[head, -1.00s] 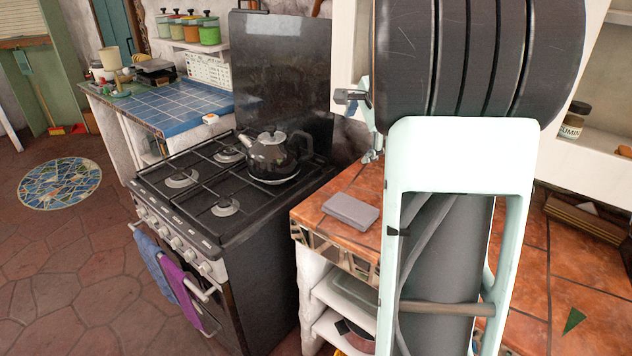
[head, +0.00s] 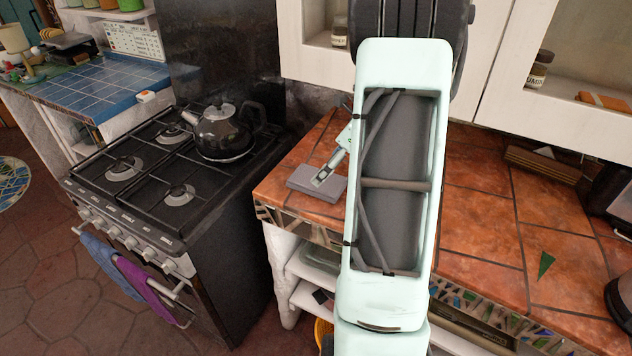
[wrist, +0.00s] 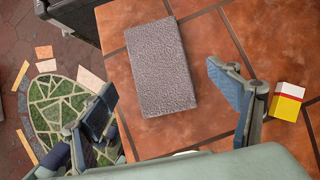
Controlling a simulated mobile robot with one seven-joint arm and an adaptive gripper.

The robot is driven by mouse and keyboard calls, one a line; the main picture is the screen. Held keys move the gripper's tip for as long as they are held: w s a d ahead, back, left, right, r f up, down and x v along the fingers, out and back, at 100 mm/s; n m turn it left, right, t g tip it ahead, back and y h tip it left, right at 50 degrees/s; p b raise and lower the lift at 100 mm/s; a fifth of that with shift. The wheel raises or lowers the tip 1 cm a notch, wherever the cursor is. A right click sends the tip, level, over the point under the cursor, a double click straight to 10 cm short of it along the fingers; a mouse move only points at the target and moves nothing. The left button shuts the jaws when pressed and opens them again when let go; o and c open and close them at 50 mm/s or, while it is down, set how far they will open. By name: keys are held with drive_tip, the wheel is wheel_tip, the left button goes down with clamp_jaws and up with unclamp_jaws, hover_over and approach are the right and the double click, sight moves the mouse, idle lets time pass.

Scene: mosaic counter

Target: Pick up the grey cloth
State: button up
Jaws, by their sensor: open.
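The grey cloth (head: 303,179) is a flat folded rectangle on the terracotta-tiled counter, near its left end beside the stove. It lies in full view in the wrist view (wrist: 160,65), at the upper middle. My gripper (wrist: 166,98) is open, with one finger on each side of the picture below and beside the cloth, and nothing between them. In the head view my gripper (head: 322,177) shows only partly, overlapping the cloth, with the rest hidden behind my arm. I cannot tell whether a finger touches the cloth.
A black stove with a dark kettle (head: 222,133) stands left of the counter. A blue towel (head: 101,252) and a purple towel (head: 147,289) hang on its front. A yellow, red and white box (wrist: 287,103) sits right of my gripper. White cabinets (head: 560,80) hang above the counter.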

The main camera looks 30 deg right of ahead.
drive_tip(key=x, duration=0.5)
drive_tip(key=shift+a+f, duration=0.15)
drive_tip(key=shift+a, duration=0.05)
drive_tip(key=c, duration=1.3)
